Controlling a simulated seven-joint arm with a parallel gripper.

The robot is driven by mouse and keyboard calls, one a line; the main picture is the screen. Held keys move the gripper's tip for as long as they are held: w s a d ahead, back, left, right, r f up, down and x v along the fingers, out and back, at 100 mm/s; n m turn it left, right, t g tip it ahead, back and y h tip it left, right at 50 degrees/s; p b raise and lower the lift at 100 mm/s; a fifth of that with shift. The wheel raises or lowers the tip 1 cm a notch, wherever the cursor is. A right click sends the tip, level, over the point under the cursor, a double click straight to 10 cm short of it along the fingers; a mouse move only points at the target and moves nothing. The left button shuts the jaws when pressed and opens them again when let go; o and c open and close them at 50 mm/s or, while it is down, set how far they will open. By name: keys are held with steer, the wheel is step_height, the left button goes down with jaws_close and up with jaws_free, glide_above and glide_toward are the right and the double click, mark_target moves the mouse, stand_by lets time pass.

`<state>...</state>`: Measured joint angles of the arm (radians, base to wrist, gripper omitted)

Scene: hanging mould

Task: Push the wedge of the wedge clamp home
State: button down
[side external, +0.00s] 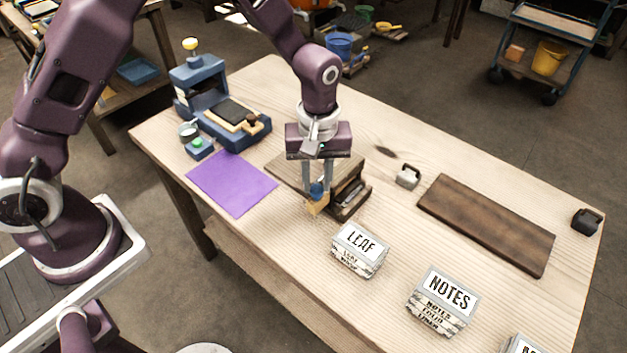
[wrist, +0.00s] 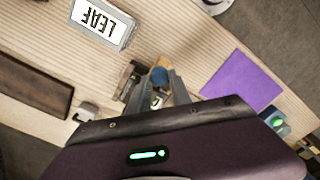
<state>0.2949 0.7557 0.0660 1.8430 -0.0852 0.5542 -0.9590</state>
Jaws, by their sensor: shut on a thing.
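The wedge clamp (side external: 349,198) is a dark brown wooden frame on the table, just right of my gripper (side external: 317,188) in the side view. The wedge (side external: 317,205) is a light tan block with a round blue knob. My gripper points down and is shut on the wedge at its knob. The wedge is at the clamp's near left end; how far it sits inside is hard to tell. In the wrist view the blue knob (wrist: 159,76) shows between the fingers, with the clamp (wrist: 131,80) beside it. My fingers partly hide the wedge.
A purple sheet (side external: 231,183) and a blue press (side external: 205,95) are to the left. Label boxes marked LEAF (side external: 360,249) and NOTES (side external: 443,302) stand nearer the front. A small grey weight (side external: 408,176) and a dark board (side external: 486,224) are to the right.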

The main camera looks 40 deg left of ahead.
steer(key=c, duration=1.3)
jaws_free()
steer(key=shift+w+d+r, duration=0.1)
steer(key=shift+w+r, duration=0.05)
steer(key=shift+w, duration=0.15)
steer(key=shift+c, duration=0.2)
steer(key=shift+o, duration=1.1)
steer(key=shift+s, duration=0.1)
step_height(320, 180, up, 7)
steer(key=s+a+r+m+t, duration=0.25)
steer(key=s+r, duration=0.25)
steer(key=r, duration=0.3)
steer(key=s+a+r+m+t, duration=0.1)
steer(key=s+a+r+m, duration=0.1)
steer(key=s+a+r, duration=0.4)
steer(key=s+a+r+m+t, duration=0.1)
steer(key=s+r+m+t, duration=0.1)
steer(key=s, duration=1)
steer(key=shift+s+a+r+m, duration=0.25)
steer(key=shift+r+m, duration=0.25)
steer(key=shift+m, duration=0.75)
